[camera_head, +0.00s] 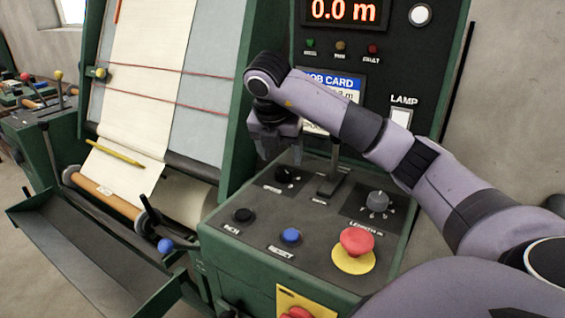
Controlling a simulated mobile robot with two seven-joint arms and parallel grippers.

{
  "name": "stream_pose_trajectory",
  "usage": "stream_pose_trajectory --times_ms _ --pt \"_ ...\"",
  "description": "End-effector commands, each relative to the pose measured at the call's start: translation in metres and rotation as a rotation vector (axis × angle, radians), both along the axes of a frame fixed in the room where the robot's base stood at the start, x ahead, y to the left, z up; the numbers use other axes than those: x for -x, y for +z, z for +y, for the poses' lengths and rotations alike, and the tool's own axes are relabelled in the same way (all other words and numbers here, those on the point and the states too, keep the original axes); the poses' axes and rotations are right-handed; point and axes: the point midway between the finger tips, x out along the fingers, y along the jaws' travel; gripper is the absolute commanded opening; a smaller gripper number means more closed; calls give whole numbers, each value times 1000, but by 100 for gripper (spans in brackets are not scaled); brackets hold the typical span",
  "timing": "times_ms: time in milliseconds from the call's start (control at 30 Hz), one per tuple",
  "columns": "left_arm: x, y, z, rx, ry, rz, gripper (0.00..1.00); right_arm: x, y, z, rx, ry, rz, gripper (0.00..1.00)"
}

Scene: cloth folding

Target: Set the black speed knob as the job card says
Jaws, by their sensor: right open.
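The black speed knob (285,174) sits at the back left of the control panel (322,252). Its pointer setting is too small to read. My right gripper (277,158) is open and points down, just above and to the left of the knob; I cannot tell whether it touches it. The job card (340,84) with a blue header is on the upright panel behind, and my right arm hides most of its text. My left gripper is not in view.
A lever (330,176) stands right of the black knob, with a grey length knob (377,201) farther right. In front are a black inch button (243,215), a blue reset button (290,236) and a red mushroom button (357,241). The display (342,11) reads 0.0 m.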

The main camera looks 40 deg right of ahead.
Motion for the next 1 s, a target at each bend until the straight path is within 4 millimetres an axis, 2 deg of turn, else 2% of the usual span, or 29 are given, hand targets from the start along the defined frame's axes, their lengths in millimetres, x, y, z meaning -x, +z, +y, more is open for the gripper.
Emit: stream_pose_trajectory --times_ms 33,200,1000 --pt "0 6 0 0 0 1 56 1 9 1 3 0 -1 67" --pt "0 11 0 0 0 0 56 3 19 6 1 0 -1 67" --pt "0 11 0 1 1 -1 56 4 19 7 1 -1 2 67"
